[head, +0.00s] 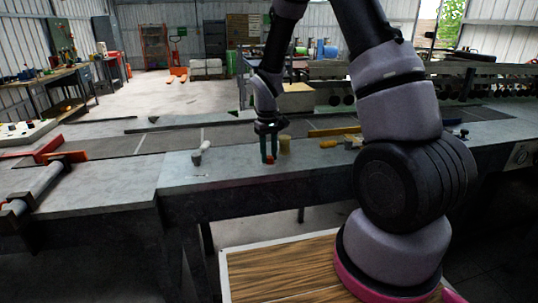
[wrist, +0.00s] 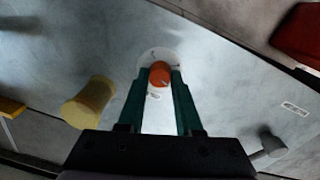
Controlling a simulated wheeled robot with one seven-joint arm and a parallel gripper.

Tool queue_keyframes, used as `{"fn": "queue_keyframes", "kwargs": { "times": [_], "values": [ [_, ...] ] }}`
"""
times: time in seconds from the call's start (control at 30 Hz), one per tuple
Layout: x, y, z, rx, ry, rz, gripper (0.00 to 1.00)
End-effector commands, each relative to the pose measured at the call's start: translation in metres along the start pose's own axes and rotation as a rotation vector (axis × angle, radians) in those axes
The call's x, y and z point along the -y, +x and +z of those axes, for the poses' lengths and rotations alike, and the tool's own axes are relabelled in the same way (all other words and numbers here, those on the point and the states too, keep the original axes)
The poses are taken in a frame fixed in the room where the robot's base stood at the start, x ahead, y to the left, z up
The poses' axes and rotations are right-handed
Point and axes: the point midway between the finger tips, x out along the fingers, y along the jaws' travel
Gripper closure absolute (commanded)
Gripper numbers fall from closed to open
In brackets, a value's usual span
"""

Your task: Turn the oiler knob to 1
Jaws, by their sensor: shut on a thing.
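My gripper (head: 268,148) points down at the grey metal table, over the oiler knob (head: 269,159). In the wrist view the oiler knob (wrist: 160,74) is a round orange-red cap on a pale round dial plate (wrist: 152,56) with small marks. My gripper's green fingers (wrist: 160,88) stand on either side of the knob and are shut on it. The fingers hide the sides of the dial, and the marks are too small to read, so I cannot tell the knob's setting.
A yellow cylinder (wrist: 90,103) stands close to the left of my gripper in the wrist view. A grey knob-like piece (wrist: 268,144) is at the right, near a small label (wrist: 294,108). A red part (wrist: 299,35) is at the top right corner. The table between them is clear.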

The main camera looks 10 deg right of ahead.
Motion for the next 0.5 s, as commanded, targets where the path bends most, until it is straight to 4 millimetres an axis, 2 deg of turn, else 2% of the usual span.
{"fn": "queue_keyframes", "kwargs": {
  "times": [0.2, 0.5],
  "values": [
    [-0.0006, -0.0004, -0.0008, 0.005, 0.193, 0.001, 1.0],
    [-0.0009, -0.0002, -0.0005, 0.014, 0.393, 0.0, 1.0]
  ]
}}
